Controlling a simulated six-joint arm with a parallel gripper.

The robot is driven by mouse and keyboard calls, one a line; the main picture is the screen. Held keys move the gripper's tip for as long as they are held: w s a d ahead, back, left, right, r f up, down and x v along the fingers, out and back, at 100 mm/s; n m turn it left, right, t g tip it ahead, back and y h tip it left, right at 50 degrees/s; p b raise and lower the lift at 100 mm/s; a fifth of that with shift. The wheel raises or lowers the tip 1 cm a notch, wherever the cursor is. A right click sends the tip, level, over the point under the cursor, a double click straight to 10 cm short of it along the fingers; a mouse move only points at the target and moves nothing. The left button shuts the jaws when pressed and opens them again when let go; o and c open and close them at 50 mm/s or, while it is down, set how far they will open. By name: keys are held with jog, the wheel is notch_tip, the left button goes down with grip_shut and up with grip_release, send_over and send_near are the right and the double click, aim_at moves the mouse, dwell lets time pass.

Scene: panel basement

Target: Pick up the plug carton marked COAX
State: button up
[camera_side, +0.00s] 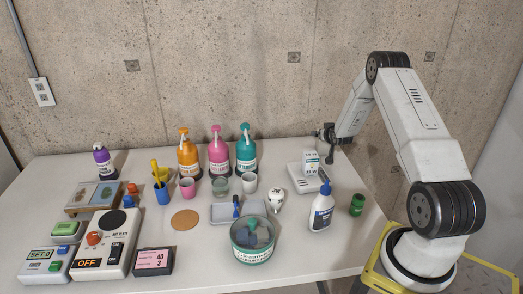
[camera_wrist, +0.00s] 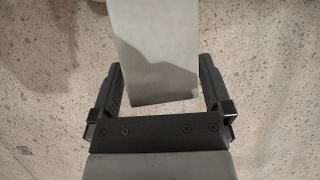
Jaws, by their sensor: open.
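No lettering reading COAX can be made out in either view. A small white and teal carton (camera_side: 311,162) stands on a white device at the right of the table; its tiny marking seems to read "10 W". My gripper (camera_side: 329,150) is above and just behind this carton at the table's back right, small and partly hard to make out. In the wrist view my gripper (camera_wrist: 165,90) has its two black fingers spread apart. A plain pale grey slab (camera_wrist: 155,55) shows between them; I cannot tell what it is or whether it is touched.
The white device (camera_side: 300,178) sits under the carton. A white pump bottle (camera_side: 321,212) and a green jar (camera_side: 357,205) stand in front. Left are a round tin (camera_side: 253,243), a grey tray (camera_side: 225,213) and orange, pink and teal bottles (camera_side: 245,150). The concrete wall (camera_side: 230,70) is close behind.

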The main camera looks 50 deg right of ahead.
grip_shut()
dwell(0.4)
jog(key=shift+r, duration=0.2)
jog(key=shift+r, duration=0.45)
jog(key=d+r+v, duration=0.1)
jog(key=r+v, duration=0.1)
jog(key=v, duration=0.7)
jog(key=d+r+v, duration=0.1)
jog(key=r+v, duration=0.1)
jog(key=v, duration=0.6)
jog(key=shift+a, duration=0.25)
jog(key=shift+w+r, duration=0.15)
